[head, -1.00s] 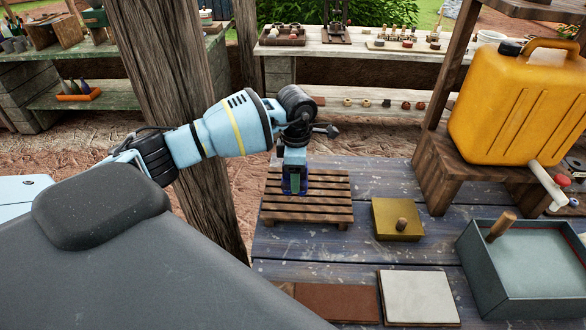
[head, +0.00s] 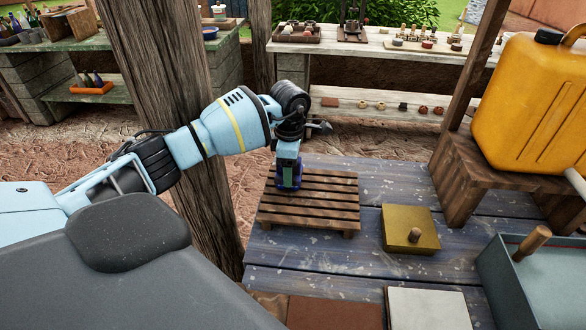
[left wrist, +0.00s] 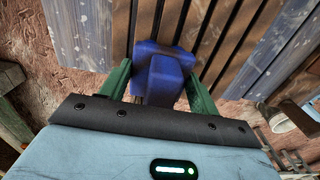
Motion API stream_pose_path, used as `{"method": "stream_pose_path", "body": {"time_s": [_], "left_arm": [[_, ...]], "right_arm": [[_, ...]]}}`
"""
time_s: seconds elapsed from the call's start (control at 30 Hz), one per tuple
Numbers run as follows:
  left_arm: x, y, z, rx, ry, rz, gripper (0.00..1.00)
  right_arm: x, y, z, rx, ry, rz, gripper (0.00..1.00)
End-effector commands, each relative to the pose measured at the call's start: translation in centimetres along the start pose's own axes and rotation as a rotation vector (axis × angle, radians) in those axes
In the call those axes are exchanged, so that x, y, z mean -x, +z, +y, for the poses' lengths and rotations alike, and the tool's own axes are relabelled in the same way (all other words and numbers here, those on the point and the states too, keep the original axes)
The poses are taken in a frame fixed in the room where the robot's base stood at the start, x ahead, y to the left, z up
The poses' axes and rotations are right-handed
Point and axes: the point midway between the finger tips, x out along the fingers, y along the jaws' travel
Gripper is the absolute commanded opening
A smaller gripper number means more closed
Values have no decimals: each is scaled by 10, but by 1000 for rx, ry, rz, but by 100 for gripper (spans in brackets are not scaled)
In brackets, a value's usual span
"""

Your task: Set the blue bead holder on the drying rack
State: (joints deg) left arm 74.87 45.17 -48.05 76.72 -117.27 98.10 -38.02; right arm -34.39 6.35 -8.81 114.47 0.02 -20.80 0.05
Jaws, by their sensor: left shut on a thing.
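The blue bead holder (head: 290,179) is between the fingers of my left gripper (head: 288,165), at the back left part of the slatted wooden drying rack (head: 322,205). In the left wrist view the blue bead holder (left wrist: 160,72) sits between the two green fingers of my left gripper (left wrist: 160,92), with the drying rack's slats (left wrist: 225,40) behind it. The fingers are shut on it and partly hide it. I cannot tell whether its underside touches the slats. My right gripper is not in view.
A yellow block with a knob (head: 409,229) stands right of the rack. A grey tray (head: 500,270) and flat tiles (head: 430,308) lie nearer the front. A yellow jerrycan (head: 530,105) stands on a wooden stand. A thick post (head: 190,110) is behind my left arm. Most of the rack is bare.

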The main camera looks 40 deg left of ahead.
Motion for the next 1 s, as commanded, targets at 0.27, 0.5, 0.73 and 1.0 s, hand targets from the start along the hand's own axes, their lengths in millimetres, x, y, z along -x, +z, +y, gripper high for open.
{"method": "stream_pose_path", "body": {"time_s": [0.27, 0.5, 0.73, 1.0], "left_arm": [[3, 0, 1, 1, 5, -4, 33], [0, 0, 1, 1, 5, -3, 77], [0, 0, 1, 1, 4, -3, 83], [16, 1, 1, 1, 9, -6, 83]], "right_arm": [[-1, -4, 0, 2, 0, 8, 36], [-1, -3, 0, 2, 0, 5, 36], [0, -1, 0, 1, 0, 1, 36], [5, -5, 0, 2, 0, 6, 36]]}}
